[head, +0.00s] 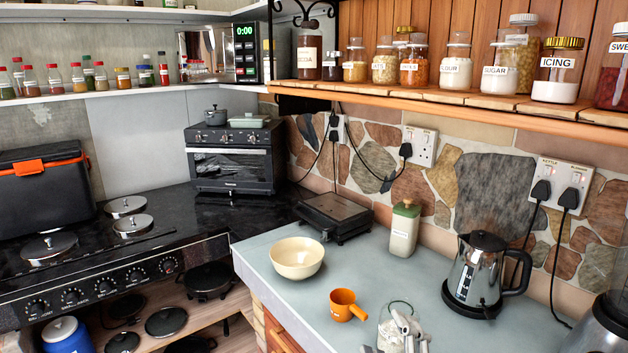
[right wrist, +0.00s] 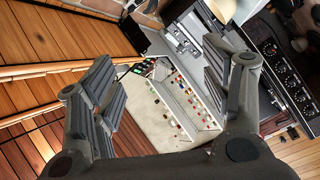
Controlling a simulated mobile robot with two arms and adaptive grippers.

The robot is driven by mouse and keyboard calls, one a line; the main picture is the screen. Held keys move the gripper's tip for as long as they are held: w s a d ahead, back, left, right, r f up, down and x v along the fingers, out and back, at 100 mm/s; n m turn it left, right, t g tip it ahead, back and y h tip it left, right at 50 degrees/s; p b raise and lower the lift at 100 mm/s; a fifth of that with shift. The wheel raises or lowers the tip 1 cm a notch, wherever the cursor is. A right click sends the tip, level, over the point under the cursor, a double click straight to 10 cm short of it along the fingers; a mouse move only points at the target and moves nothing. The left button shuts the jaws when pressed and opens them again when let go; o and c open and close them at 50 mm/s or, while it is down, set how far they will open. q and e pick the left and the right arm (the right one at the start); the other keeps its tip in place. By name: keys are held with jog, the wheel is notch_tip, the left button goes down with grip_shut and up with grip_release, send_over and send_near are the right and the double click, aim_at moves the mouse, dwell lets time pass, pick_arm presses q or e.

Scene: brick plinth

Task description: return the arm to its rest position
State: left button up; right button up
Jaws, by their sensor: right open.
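My right gripper (right wrist: 158,58) shows in the right wrist view, with its two dark grey ribbed fingers spread wide apart. My left gripper is not in view.
The grey worktop (head: 300,315) carries a cream bowl (head: 297,257), an orange cup (head: 345,305), a glass jar (head: 392,332), a lidded canister (head: 404,228) and a kettle (head: 478,275). A jar-lined wooden shelf (head: 440,92) overhangs it. The stove (head: 90,260) stands left.

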jog(key=s+d+f+m+g+h, duration=0.1)
jog(key=s+d+f+m+g, duration=0.15)
jog(key=f, duration=0.25)
jog(key=s+d+f+m+g+h, duration=0.1)
jog(key=s+d+f+m+g, duration=0.15)
jog(key=f, duration=0.25)
jog(key=s+d+f+m+g, duration=0.1)
jog(key=s+f+m+g, duration=0.2)
jog(key=s+f+g, duration=0.5)
jog(key=s+d+f+m+g, duration=0.1)
jog(key=s+f+m+g, duration=0.15)
jog(key=s+f, duration=0.9)
jog(key=f, duration=0.9)
jog(key=s+f, duration=0.2)
jog(key=f, duration=0.9)
jog(key=s+d+f+g, duration=0.1)
jog(key=s+d+f, duration=0.2)
jog(key=s+f, duration=1.3)
jog(key=shift+s+d+f, duration=0.2)
jog(key=shift+s, duration=0.25)
